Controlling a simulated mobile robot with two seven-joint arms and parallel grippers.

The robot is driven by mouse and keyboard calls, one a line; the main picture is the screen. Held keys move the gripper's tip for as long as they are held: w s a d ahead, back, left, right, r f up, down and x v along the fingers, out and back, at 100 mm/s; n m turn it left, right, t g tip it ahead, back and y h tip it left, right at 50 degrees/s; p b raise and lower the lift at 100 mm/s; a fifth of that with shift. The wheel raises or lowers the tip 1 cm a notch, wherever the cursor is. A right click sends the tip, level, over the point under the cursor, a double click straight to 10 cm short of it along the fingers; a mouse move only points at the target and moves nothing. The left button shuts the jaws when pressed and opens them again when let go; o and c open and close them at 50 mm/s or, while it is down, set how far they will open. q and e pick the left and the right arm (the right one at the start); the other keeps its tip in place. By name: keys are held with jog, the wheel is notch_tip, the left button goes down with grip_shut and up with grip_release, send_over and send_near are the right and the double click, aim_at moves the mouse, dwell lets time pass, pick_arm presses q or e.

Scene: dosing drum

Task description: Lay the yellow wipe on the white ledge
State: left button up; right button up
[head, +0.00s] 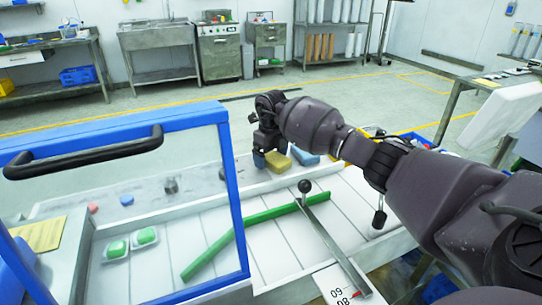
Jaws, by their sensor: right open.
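A yellow wipe (278,162), folded into a small block, lies at the back of the white worktop, beside a blue one (304,155). My right gripper (268,148) is open and points down just above and behind the yellow wipe. I cannot tell whether its fingers touch it. A small blue patch (259,160) shows at the yellow wipe's left. A white ledge (290,181) runs below and in front of the wipes. My left gripper is out of view.
A blue-framed clear panel with a black handle (85,152) stands at the left. A green bar (235,237) and a metal lever with a black knob (305,187) cross the worktop. Green-topped packs (146,236) and a flat yellow sheet (40,233) lie at the left.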

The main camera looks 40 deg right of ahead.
aim_at(271, 155)
jog(key=shift+r, duration=0.1)
jog(key=shift+r, duration=0.3)
notch_tip(271, 155, up, 11)
jog(key=p, duration=0.1)
jog(key=shift+r+p, duration=0.2)
jog(key=shift+p, duration=0.15)
